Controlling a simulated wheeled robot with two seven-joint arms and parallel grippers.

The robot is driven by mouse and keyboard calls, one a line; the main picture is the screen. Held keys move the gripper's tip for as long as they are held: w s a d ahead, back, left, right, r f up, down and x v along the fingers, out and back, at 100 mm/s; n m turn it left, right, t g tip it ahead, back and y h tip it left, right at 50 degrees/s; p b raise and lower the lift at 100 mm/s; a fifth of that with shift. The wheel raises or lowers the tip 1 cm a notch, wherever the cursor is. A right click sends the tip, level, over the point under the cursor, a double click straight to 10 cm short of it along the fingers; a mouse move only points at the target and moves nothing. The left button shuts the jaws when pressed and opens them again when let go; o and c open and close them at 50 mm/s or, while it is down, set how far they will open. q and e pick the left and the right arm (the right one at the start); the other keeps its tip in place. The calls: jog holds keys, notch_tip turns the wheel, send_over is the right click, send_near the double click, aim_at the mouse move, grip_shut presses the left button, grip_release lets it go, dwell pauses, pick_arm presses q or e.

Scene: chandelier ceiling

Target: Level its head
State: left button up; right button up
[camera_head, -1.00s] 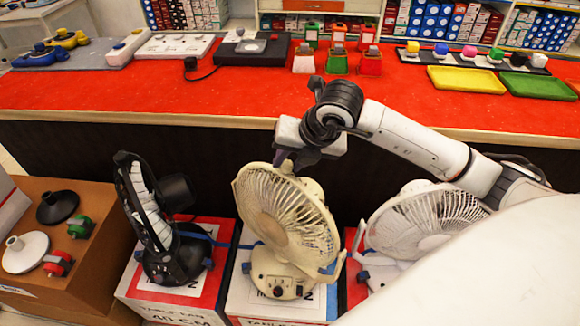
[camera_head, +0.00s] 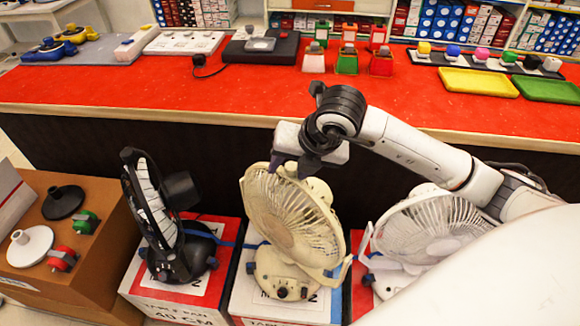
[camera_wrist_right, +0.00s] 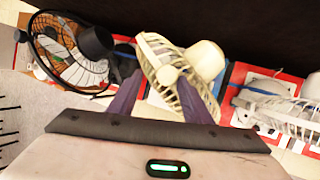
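Three desk fans stand in a row on boxes. The cream fan (camera_head: 292,215) in the middle has its round caged head tilted, with its face upward and toward the left front. A black fan (camera_head: 155,215) is to its left and a white fan (camera_head: 425,230) to its right. My right gripper (camera_head: 291,167) is at the top rim of the cream head. In the right wrist view its two dark purple fingers (camera_wrist_right: 152,73) are spread apart, with the cream fan (camera_wrist_right: 185,78) beyond and partly between them. I cannot tell whether they touch it. My left gripper is out of view.
A red counter (camera_head: 200,92) runs behind the fans, carrying trays, blocks and a dark board. A brown carton (camera_head: 95,255) with loose round bases and red and green parts stands at the left. The neighbouring fans leave little room beside the cream one.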

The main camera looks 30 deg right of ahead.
jog(key=shift+r, duration=0.15)
jog(key=v, duration=1)
jog(key=shift+s, duration=0.1)
